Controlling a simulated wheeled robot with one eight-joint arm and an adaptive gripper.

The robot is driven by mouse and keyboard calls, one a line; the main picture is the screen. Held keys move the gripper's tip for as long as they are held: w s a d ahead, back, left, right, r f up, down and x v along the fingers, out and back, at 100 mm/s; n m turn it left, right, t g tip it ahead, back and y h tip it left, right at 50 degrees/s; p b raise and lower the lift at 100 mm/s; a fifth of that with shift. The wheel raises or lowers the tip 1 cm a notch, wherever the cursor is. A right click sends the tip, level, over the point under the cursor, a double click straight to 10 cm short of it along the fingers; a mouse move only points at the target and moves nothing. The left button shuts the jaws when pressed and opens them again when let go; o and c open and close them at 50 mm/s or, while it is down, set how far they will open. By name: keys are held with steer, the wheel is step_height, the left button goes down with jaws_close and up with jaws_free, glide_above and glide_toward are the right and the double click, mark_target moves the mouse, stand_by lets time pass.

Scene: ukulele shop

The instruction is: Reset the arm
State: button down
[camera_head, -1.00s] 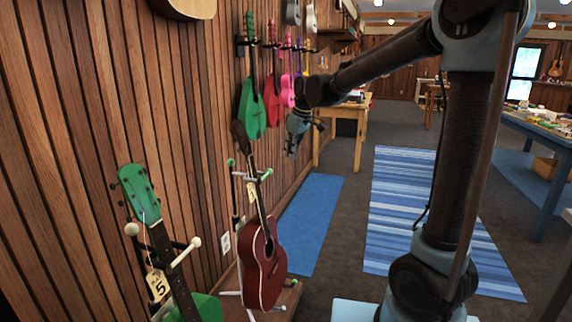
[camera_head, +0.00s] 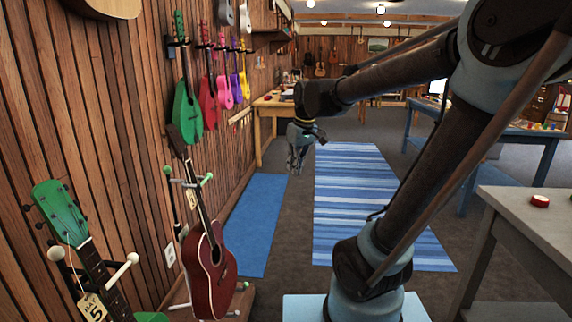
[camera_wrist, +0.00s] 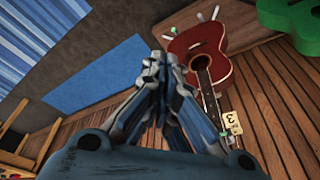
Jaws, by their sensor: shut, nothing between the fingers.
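My gripper (camera_head: 296,160) hangs at the end of my arm, pointing down in open air above the floor in the head view. In the wrist view my gripper (camera_wrist: 155,62) has its fingers together with nothing between them. My arm reaches forward and left from its column, bent at the elbow. The gripper is apart from the red ukulele (camera_head: 212,270), which stands on a rack to its lower left. That red ukulele also shows beyond the fingertips in the wrist view (camera_wrist: 188,42).
A green ukulele (camera_head: 62,212) stands at the front left. Colourful ukuleles, such as a green one (camera_head: 186,108), hang on the wood wall. A grey table (camera_head: 530,205) with a small red item (camera_head: 540,200) is at right. A striped rug (camera_head: 350,190) and blue mat (camera_head: 255,225) leave open floor.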

steer(key=s+d+f+m+h, duration=0.1)
steer(key=s+d+f+m, duration=0.6)
steer(key=s+d+f, duration=0.8)
steer(key=s+d, duration=0.1)
steer(key=s, duration=0.2)
steer(key=shift+d+h, duration=0.15)
steer(key=shift+h, duration=0.25)
